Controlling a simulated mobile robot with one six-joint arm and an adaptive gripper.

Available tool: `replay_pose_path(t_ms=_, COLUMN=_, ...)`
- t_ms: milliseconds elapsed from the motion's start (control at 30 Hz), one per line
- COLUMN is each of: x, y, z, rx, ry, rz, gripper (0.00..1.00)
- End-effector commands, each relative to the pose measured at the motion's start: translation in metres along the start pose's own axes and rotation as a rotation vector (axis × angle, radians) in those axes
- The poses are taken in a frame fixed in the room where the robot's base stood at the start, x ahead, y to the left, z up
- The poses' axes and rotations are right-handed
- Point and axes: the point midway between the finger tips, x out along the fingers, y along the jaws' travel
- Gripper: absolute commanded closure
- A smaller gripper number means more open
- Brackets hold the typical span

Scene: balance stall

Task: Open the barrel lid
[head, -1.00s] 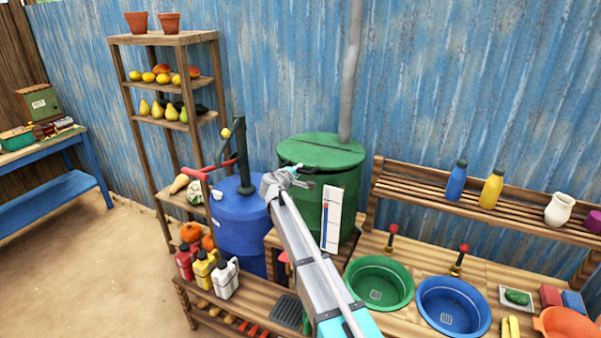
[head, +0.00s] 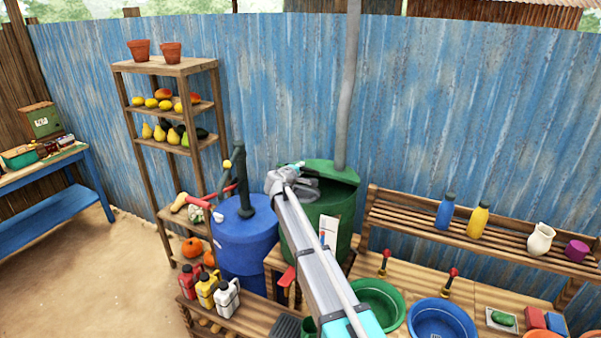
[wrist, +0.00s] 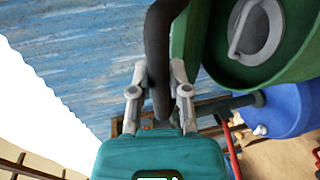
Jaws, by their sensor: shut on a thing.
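The green barrel (head: 333,205) stands against the blue wall. The back part of its lid (head: 335,171) shows in the head view; my gripper hides much of the front part. My gripper (head: 292,178) is at the barrel's upper left, beside a dark handle. In the wrist view my gripper (wrist: 159,82) is shut on this thick dark curved handle (wrist: 160,55), one finger on each side. A green panel (wrist: 190,30) beside the handle looks raised. Beyond it are the barrel's green rim (wrist: 295,68) and a round grey area inside; its depth is unclear.
A blue barrel (head: 242,240) with a dark pump and red handle is close on the left. A grey pipe (head: 347,90) rises behind the green barrel. Bottles (head: 227,297) stand in front on a low bench. A wooden sink counter (head: 408,282) is on the right.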

Motion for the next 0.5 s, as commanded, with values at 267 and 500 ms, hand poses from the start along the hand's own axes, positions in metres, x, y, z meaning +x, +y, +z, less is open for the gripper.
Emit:
replay_pose_path(t_ms=267, x=0.019, y=0.045, z=-0.002, rx=-0.002, ry=0.002, rz=0.002, gripper=1.0)
replay_pose_path(t_ms=500, x=0.04, y=0.074, z=-0.002, rx=-0.002, ry=0.001, rz=0.002, gripper=1.0)
